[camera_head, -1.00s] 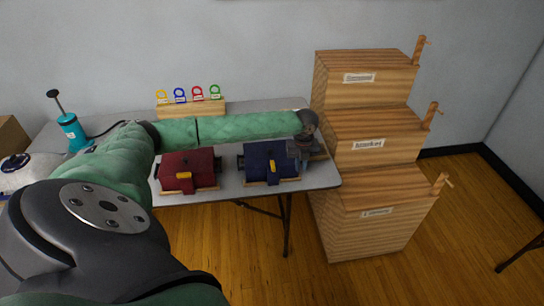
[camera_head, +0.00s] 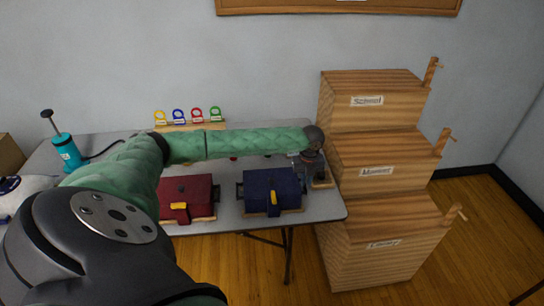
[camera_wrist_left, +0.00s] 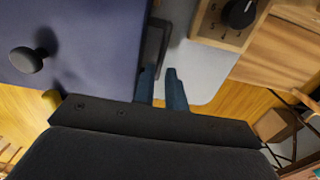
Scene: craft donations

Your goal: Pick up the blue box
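The blue box (camera_head: 272,188) stands on the grey table, with a yellow latch on its front and dark handles at its sides. In the left wrist view its blue lid (camera_wrist_left: 85,40) with a dark round knob fills the upper left, and its dark side handle (camera_wrist_left: 153,48) shows beside it. My right gripper is in neither view.
A red box (camera_head: 188,196) stands left of the blue one. A small wooden box with a black dial (camera_wrist_left: 240,14) lies close to my left gripper. A stepped wooden drawer stack (camera_head: 375,180) stands right of the table. A rack with coloured padlocks (camera_head: 190,124) is behind.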

